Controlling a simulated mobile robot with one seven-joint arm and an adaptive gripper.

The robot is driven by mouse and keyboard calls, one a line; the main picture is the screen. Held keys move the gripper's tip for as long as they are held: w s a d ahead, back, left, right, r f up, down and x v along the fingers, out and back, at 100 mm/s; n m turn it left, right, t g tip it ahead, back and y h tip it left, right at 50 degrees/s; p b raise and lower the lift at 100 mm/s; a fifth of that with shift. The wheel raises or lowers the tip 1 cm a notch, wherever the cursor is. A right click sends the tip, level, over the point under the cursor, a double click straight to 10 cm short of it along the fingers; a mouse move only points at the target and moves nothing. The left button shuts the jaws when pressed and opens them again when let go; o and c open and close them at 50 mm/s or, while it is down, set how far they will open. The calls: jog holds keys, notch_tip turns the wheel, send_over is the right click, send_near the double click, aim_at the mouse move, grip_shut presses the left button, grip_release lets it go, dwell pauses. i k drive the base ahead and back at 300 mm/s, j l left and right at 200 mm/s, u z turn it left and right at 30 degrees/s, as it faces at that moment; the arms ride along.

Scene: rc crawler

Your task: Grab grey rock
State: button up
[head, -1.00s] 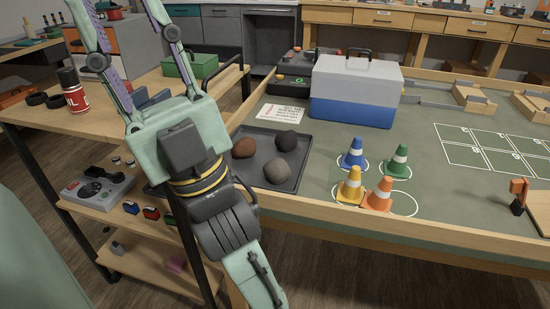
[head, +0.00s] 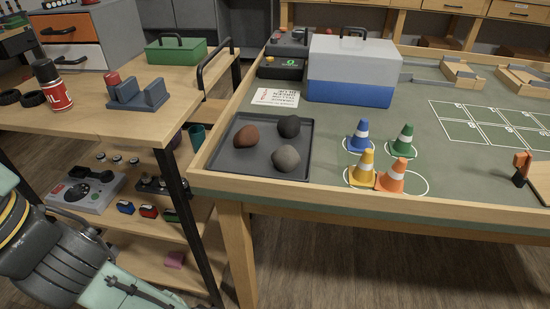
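The grey rock (head: 286,158) lies at the front right of a dark tray (head: 238,162) on the green-topped table. A reddish-brown rock (head: 246,136) lies to its left and a black rock (head: 289,126) lies just behind it. The three rocks are apart from the gripper, and nothing covers the grey one. Part of my arm shows at the lower left, well away from the tray. My gripper itself is out of the picture.
A grey and blue toolbox (head: 352,68) stands behind the tray, with a printed card (head: 275,98) beside it. Several cones, including a yellow one (head: 363,168), stand to the right. A raised wooden rim (head: 330,201) edges the table. A wooden cart (head: 120,108) stands at left.

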aim_at(286, 159)
jog(key=l+u, duration=0.1)
jog(key=l, duration=0.4)
jog(key=k+l+u, duration=0.1)
jog(key=l, duration=0.4)
jog(key=k+l+u, duration=0.15)
jog(key=l, duration=0.35)
jog(key=k+l+u, duration=0.1)
jog(key=l, duration=0.4)
